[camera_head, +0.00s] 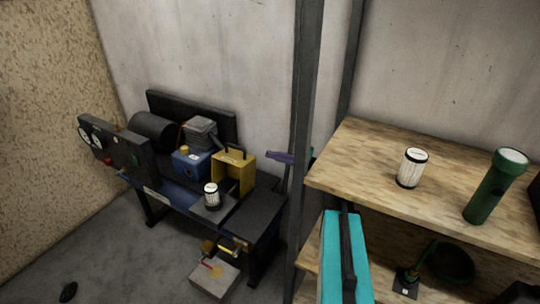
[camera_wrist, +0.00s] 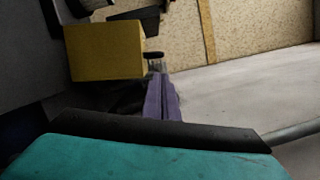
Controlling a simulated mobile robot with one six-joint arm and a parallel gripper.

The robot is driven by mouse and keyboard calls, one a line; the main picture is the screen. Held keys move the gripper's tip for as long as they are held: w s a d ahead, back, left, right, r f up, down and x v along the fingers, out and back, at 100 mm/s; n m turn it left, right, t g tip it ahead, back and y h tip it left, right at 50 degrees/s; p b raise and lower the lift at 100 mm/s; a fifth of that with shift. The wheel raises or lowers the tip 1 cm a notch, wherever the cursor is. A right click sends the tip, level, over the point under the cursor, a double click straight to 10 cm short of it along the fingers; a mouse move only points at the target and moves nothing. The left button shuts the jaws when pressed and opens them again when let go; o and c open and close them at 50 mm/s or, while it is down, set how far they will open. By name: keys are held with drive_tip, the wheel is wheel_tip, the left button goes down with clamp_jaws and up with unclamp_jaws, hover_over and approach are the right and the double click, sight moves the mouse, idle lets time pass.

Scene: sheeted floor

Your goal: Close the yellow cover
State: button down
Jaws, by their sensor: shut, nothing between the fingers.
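The yellow cover (camera_head: 247,175) stands on the blue machine bench in the head view, with a dark handle on top and an opening facing the front left. In the wrist view the yellow cover (camera_wrist: 104,52) is a flat yellow face at upper left. A white filter cylinder (camera_head: 211,190) with black ends stands just in front of the cover. My gripper (camera_head: 270,156), with purple fingers, is right of the cover near the wall, shut and empty. In the wrist view my gripper (camera_wrist: 156,78) points forward, its tips below and right of the cover; I cannot tell whether they touch it.
A blue engine part (camera_head: 190,164) and a dark drum (camera_head: 152,131) are left of the cover. A dark post (camera_head: 305,130) and a wooden shelf (camera_head: 450,190) with another filter (camera_head: 412,168) and a green flashlight (camera_head: 495,185) stand at right. A small box (camera_head: 215,277) lies on the floor.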

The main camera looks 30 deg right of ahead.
sight(254, 157)
drive_tip(key=shift+p+x, duration=0.4)
drive_tip(key=shift+x, duration=3.95)
drive_tip(key=shift+d, duration=0.1)
